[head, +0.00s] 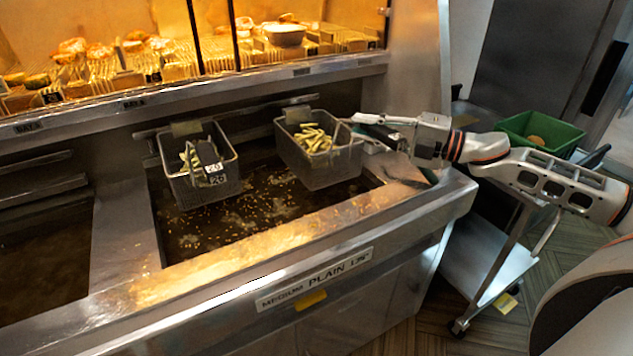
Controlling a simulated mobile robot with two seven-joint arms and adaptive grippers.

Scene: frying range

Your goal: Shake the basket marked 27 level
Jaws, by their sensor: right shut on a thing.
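A wire basket (317,168) with pale fries (314,138) is over the right part of the fryer's oil well. My right gripper (356,126) is shut on this basket's handle, at its right side. The basket appears slightly tilted, and I cannot read a number 27 on it. A second wire basket (212,190) with fries is to its left, with tags that seem to read 20 and 26. My left gripper is not in view.
Dark oil with floating bits (250,218) fills the well, bordered by a steel front ledge (270,240). A lit food display (120,65) is behind. A green bin (545,131) stands on a steel cart (490,270) at right. Another well (45,250) is at left.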

